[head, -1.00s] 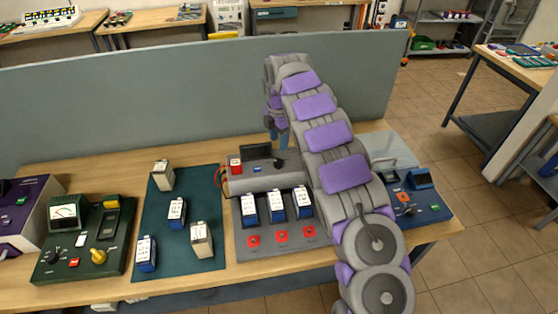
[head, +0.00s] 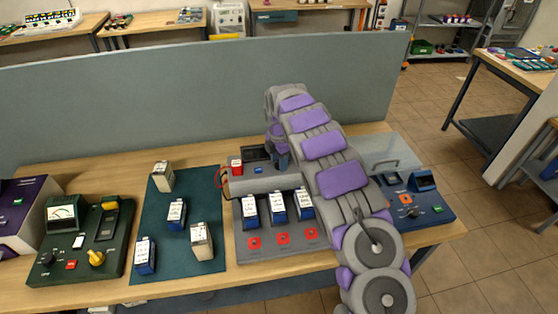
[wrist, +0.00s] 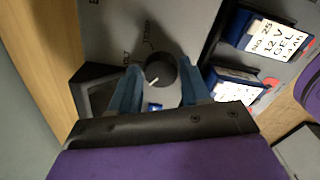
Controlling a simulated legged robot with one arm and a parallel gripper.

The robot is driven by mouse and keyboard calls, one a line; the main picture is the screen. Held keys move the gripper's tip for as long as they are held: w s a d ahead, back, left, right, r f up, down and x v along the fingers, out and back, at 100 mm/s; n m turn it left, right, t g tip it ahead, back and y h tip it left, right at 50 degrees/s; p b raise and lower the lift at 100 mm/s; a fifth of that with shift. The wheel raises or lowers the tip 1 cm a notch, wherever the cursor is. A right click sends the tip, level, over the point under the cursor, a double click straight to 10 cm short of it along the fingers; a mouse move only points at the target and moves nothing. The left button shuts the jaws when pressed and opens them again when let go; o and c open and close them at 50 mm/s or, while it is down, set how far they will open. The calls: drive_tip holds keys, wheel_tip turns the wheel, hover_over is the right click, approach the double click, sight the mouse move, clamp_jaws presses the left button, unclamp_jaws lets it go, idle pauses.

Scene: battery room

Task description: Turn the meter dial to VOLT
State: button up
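The meter dial (wrist: 162,66) is a round black knob with a white pointer mark on its lower left edge in the wrist view. Small lettering is printed on the grey panel around it, one word to its left, partly readable as VOLT, and one above. My gripper (wrist: 160,77) has its two blue fingers on either side of the dial, apart, with small gaps visible. I cannot tell whether they touch it. In the head view my gripper (head: 279,160) is over the right part of the grey meter unit (head: 255,183), beside its dark display (head: 256,154), and hides the dial.
Several blue-and-white batteries (head: 276,207) stand in front of the meter unit, close to my arm. A green mat (head: 176,245) with more batteries and a green tester (head: 85,245) are to the left. A blue device (head: 425,205) is to the right. A grey partition (head: 150,105) stands behind.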

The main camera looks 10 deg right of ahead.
drive_tip(key=c, duration=0.7)
drive_tip(key=shift+o, duration=0.2)
drive_tip(key=shift+r, duration=0.1)
drive_tip(key=shift+r+m+p, duration=0.1)
drive_tip(key=shift+m+p, duration=0.85)
drive_tip(key=shift+m, duration=0.05)
drive_tip(key=m+p, duration=0.2)
drive_tip(key=m, duration=0.1)
drive_tip(key=shift+m, duration=0.3)
drive_tip(key=m+p, duration=0.2)
drive_tip(key=m, duration=0.2)
drive_tip(key=shift+w+d+m, duration=0.1)
drive_tip(key=shift+m, duration=0.6)
drive_tip(key=o, duration=0.8)
